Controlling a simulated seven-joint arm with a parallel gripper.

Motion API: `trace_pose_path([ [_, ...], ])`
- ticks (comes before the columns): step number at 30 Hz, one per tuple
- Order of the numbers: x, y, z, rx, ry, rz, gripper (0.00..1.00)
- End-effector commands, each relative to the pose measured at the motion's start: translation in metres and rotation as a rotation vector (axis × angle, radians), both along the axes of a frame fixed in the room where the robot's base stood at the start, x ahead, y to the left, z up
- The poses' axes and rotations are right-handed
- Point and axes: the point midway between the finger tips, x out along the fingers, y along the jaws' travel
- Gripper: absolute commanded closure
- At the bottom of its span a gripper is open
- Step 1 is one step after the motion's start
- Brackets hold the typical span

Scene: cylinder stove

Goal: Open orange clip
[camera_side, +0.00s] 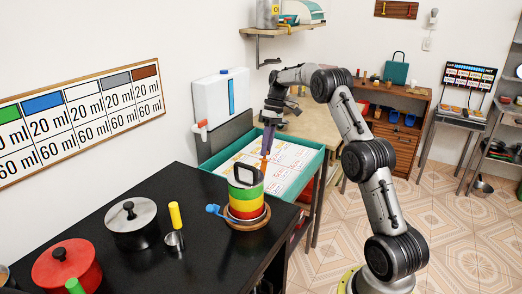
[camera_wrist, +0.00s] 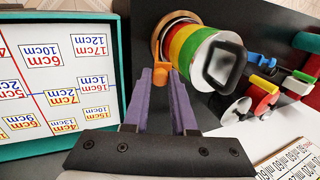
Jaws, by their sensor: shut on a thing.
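A stacked cylinder (camera_side: 246,201) with green, yellow and red bands stands upright on a round wooden base on the black counter, with a dark square handle on top. It also shows in the wrist view (camera_wrist: 188,48), with its pale top facing the camera. The orange clip (camera_wrist: 180,88) is at the cylinder's side, in front of my purple fingers. My gripper (camera_wrist: 168,95) is shut on the orange clip. In the side view my gripper (camera_side: 267,135) points down just behind and right of the handle, with a bit of orange at its tips. Whether the clip is still fastened is unclear.
A black pot with a steel lid (camera_side: 131,214) and a red pot (camera_side: 66,265) stand left on the counter. A yellow-handled cup (camera_side: 175,237) and a blue handle are left of the cylinder. A teal tray (camera_side: 215,172) of printed cards lies behind.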

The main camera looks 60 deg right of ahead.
Motion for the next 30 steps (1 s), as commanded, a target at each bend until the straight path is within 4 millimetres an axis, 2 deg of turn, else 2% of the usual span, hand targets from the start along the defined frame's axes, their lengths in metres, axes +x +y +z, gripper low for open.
trace_pose_path([
  [6, 0.0, -0.025, -0.01, 0.007, -0.001, -0.001, 1.0],
  [12, 0.0, -0.037, -0.018, 0.006, 0.0, -0.001, 1.0],
  [29, -0.001, -0.041, -0.025, 0.011, 0.008, 0.001, 1.0],
  [30, -0.001, -0.041, -0.025, 0.012, 0.008, 0.001, 0.67],
])
